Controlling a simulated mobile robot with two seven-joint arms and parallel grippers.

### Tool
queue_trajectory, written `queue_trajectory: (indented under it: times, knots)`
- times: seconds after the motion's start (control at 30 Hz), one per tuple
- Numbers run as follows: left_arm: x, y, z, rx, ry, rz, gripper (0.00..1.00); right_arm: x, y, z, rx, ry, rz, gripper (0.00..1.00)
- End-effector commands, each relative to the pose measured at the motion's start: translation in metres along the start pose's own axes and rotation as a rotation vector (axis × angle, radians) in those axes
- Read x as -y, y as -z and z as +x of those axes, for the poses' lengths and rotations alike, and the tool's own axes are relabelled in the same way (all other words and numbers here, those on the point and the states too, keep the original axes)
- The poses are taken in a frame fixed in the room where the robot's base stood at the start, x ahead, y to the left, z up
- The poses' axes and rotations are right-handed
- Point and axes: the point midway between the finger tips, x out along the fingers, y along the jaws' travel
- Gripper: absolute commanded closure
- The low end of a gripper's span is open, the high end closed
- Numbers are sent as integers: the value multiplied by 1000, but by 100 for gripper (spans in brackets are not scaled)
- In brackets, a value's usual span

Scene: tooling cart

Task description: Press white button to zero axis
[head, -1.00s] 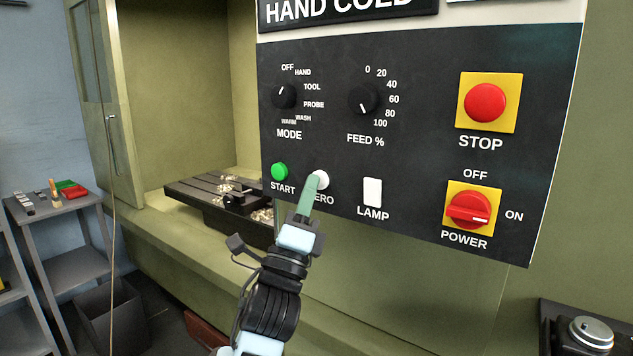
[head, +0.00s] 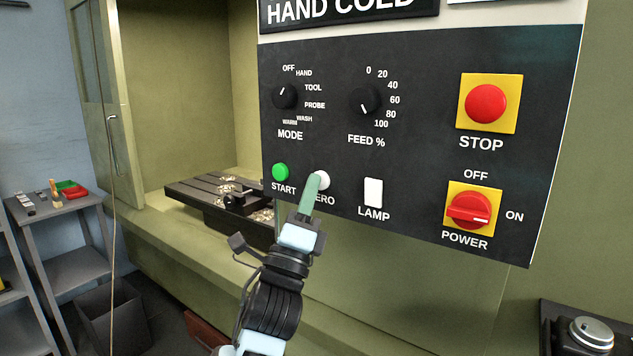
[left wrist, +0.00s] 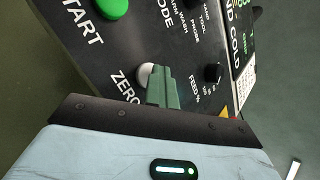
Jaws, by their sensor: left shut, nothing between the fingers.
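The white round button (head: 321,179) sits on the dark control panel, above the partly covered label ZERO. It also shows in the left wrist view (left wrist: 146,77), partly hidden behind my fingers. My left gripper (head: 314,180) is shut and empty, its green fingertips overlapping the button's left side in the head view. In the left wrist view the fingertips (left wrist: 158,72) lie over the button's right part. I cannot tell whether they touch it. My right gripper is not in view.
The green START button (head: 280,172) is close on the left, and the white LAMP switch (head: 373,192) is on the right. The MODE knob (head: 285,96) and FEED knob (head: 364,101) are above. The red STOP button (head: 486,103) and POWER switch (head: 469,209) are further right.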

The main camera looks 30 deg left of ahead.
Motion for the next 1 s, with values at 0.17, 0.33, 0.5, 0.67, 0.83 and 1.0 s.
queue_trajectory:
  times: [0.17, 0.33, 0.5, 0.67, 0.83, 1.0]
  knots:
    - [1, -1, -5, -3, -5, -1, 100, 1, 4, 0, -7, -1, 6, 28]
    - [6, -6, -12, -3, -4, -1, 100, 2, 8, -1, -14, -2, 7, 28]
    - [7, -7, -15, -2, -3, 0, 100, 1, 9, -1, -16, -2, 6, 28]
    - [7, -7, -15, -2, -3, 0, 100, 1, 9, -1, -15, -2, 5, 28]
    - [10, -10, -18, -1, -2, 1, 100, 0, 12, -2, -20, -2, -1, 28]
    - [19, -18, -28, -1, -1, 1, 100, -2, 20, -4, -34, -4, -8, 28]
